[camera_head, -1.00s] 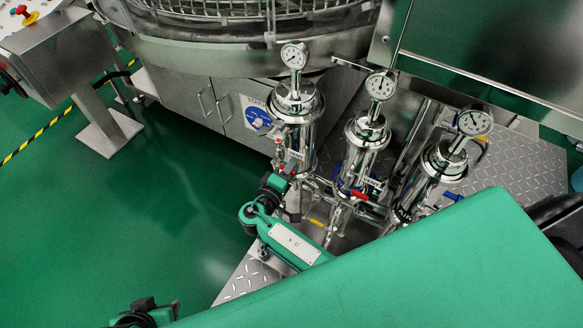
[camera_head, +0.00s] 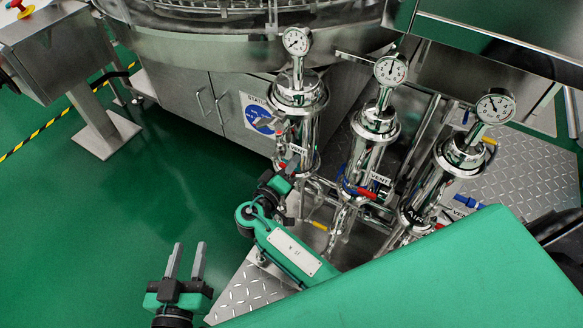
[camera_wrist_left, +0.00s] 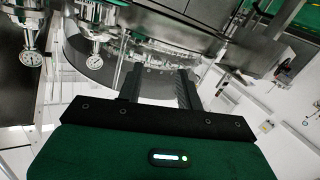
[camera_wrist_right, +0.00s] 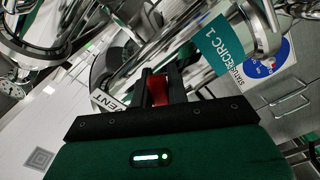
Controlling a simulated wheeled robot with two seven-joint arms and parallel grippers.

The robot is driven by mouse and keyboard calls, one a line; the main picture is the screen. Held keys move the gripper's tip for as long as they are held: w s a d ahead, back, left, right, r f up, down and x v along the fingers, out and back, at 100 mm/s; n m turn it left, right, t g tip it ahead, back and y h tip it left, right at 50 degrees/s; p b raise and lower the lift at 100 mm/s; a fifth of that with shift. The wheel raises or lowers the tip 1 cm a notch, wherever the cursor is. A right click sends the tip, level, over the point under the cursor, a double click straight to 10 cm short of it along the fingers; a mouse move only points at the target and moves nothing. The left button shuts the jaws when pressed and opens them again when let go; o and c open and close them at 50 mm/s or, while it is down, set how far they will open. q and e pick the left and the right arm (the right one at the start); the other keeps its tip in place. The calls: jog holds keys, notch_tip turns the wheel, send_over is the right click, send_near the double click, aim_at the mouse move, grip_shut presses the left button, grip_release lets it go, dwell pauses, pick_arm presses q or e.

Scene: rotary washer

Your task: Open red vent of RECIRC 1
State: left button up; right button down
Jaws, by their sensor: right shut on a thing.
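The leftmost steel filter housing (camera_head: 297,110) has a gauge on top and a VENT label at its side. In the right wrist view a green label (camera_wrist_right: 222,45) reads RECIRC 1. My right gripper (camera_wrist_right: 160,74) is shut on the red vent handle (camera_wrist_right: 158,92), beside the VENT tag. In the head view my right gripper (camera_head: 290,168) is at the housing's lower side, and the handle is mostly hidden there. My left gripper (camera_head: 185,260) is open and empty over the green floor, and its spread fingers also show in the left wrist view (camera_wrist_left: 158,85).
Two more gauge-topped housings stand to the right, the middle one (camera_head: 362,150) with its own red handle (camera_head: 364,191) and the right one (camera_head: 440,180). A cabinet (camera_head: 235,105) stands behind. A control pedestal (camera_head: 100,130) is at left. Green floor (camera_head: 165,190) is clear.

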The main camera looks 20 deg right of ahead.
pick_arm(q)
notch_tip(320, 180, up, 6)
jog(key=w+a+t, duration=0.1)
jog(key=w+t, duration=0.1)
jog(key=t, duration=0.1)
jog(key=shift+a+t+b, duration=0.25)
jog(key=shift+t+b, duration=0.15)
jog(key=shift+b, duration=0.05)
pick_arm(e)
jog(key=shift+a+f+m, duration=0.1)
jog(key=shift+f+m, duration=0.1)
jog(key=shift+m, duration=0.1)
jog(key=c, duration=1.4)
grip_release()
jog(key=shift+o, duration=0.2)
